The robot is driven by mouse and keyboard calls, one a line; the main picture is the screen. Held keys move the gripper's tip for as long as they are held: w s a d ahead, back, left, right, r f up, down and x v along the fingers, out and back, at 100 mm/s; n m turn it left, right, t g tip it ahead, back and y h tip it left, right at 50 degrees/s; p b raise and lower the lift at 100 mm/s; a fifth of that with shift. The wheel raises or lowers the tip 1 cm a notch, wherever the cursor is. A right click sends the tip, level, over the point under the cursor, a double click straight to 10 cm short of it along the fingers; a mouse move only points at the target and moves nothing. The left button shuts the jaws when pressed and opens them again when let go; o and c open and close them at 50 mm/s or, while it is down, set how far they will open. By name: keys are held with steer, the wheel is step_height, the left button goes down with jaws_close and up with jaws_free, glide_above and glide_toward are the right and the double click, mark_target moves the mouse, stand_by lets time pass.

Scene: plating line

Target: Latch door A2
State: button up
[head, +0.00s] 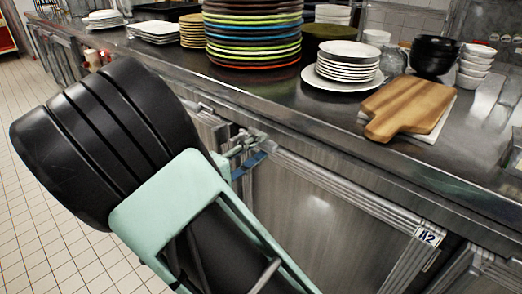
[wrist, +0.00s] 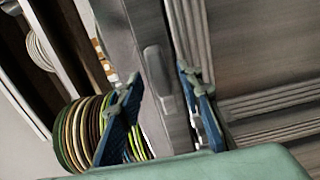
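Door A2 (head: 320,215) is a grey metal cabinet door under the counter, with its "A2" label (head: 429,237) at the upper right corner. It looks about flush with the cabinet front; I cannot tell whether a small gap remains. My gripper (head: 246,150) is at the door's upper left corner, just below the counter edge. In the wrist view my gripper (wrist: 159,76) is open, its two blue fingers apart. A grey rounded latch handle (wrist: 160,72) shows between the fingertips, and I see no clear contact with it. In the head view the fingers and arm partly hide the latch.
The steel counter (head: 290,100) overhangs the doors. It carries a stack of coloured plates (head: 253,35), white plates (head: 347,62), a wooden board (head: 410,105) and dark bowls (head: 434,55). The tiled floor (head: 40,230) at left is clear.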

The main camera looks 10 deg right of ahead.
steer(key=shift+w+d, duration=0.4)
steer(key=shift+d, duration=0.2)
jaws_close()
steer(key=shift+r, duration=0.1)
steer(key=shift+w+a+r+n+p, duration=0.2)
steer(key=shift+w+r+n+p, duration=0.1)
steer(key=shift+n+p, duration=2.75)
steer(key=shift+w+a+r+n+p, duration=0.15)
steer(key=shift+r+n+p, duration=0.1)
steer(key=shift+n+p, duration=2.85)
steer(key=shift+w+a+r+n+p, duration=0.2)
steer(key=shift+w+r+n+p, duration=0.1)
steer(key=shift+n+p, duration=2.75)
steer(key=shift+p, duration=0.3)
